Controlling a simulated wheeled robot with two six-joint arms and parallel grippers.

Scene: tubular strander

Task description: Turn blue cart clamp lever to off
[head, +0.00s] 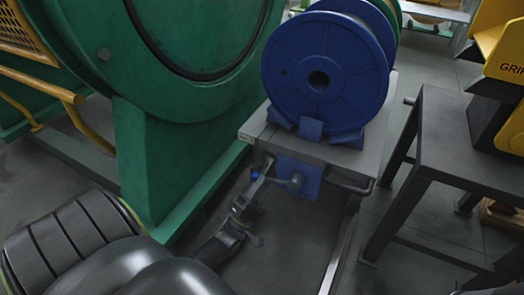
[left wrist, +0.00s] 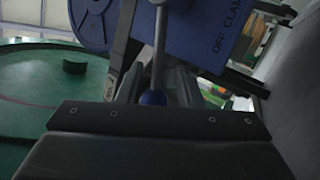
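The blue cart clamp lever has a grey shaft running from its pivot (head: 296,181) on a blue plate (head: 312,179) leftward to a blue ball knob (head: 255,176). The plate is on the cart's front, below the blue spool. In the left wrist view the plate (left wrist: 213,32) reads "OFF CLAM", cut off at the edge. The knob (left wrist: 153,98) and lever shaft (left wrist: 160,48) lie between grey finger parts there. My left gripper (head: 263,172) is at the knob; whether its fingers press on it I cannot tell. My right gripper is not in view.
The cart (head: 347,157) carries a large blue spool (head: 345,85) and has a dark handle (head: 352,187) on its front. A large green machine housing (head: 160,150) stands close on the left. A dark grey table (head: 452,125) stands right, with floor between.

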